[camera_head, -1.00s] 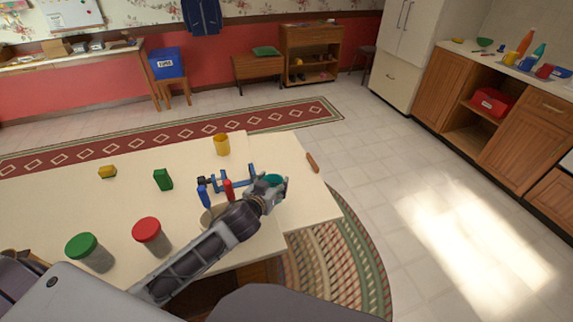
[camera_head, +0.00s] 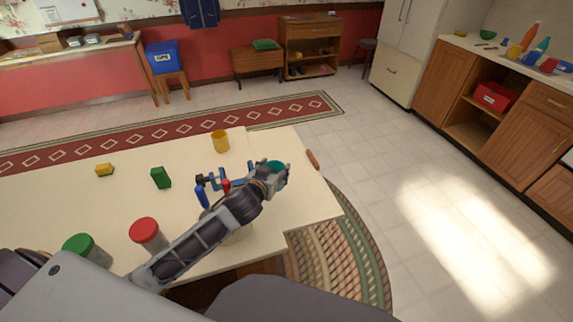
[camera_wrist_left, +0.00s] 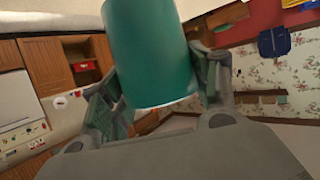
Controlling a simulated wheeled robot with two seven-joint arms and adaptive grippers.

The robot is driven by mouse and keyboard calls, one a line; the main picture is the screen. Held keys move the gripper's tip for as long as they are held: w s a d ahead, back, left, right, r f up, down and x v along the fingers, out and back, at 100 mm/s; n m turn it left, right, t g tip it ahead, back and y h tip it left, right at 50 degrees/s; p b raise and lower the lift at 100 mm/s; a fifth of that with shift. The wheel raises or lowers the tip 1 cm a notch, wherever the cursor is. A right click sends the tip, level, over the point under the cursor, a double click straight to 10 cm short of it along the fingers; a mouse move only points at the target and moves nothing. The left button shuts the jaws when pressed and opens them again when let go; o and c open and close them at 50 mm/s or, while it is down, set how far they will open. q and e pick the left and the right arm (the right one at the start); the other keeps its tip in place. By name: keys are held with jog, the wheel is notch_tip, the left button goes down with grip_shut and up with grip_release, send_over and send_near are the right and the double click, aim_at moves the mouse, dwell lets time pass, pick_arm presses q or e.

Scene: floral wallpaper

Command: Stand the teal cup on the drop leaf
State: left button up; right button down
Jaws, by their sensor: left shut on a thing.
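The teal cup (camera_head: 278,165) is in my left gripper (camera_head: 277,180), whose fingers are shut on it. In the left wrist view the cup (camera_wrist_left: 152,50) fills the upper middle, between the finger pads. In the head view the cup overlaps the drop leaf (camera_head: 315,205), the pale right-hand section of the table beyond the seam. I cannot tell how far the cup's base is above the leaf; my fingers hide its lower part. My right gripper is not in view.
A brown stick-like object (camera_head: 312,159) lies near the leaf's far right edge. A blue rack (camera_head: 215,181) stands left of my gripper. A yellow mug (camera_head: 220,141), green block (camera_head: 161,178) and red-lidded jar (camera_head: 146,235) stand on the main table. The leaf's front right is clear.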

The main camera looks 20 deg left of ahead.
pick_arm(q)
jog(key=shift+w+r, duration=0.5)
jog(key=shift+r, duration=0.15)
jog(key=w+a+r, duration=0.4)
jog(key=w+r, duration=0.5)
jog(key=r, duration=0.3)
jog(key=w+a+f, duration=0.3)
jog(key=f, duration=0.3)
jog(key=w+a+f+m+h, duration=0.1)
jog(key=w+a+f, duration=0.2)
jog(key=f, duration=0.3)
jog(key=shift+w+a+f+h+b, duration=0.2)
jog(key=shift+w+h+b, duration=0.1)
jog(key=shift+w, duration=0.15)
jog(key=shift+d+m, duration=0.1)
jog(key=shift+m, duration=0.2)
jog(key=shift+r, duration=0.1)
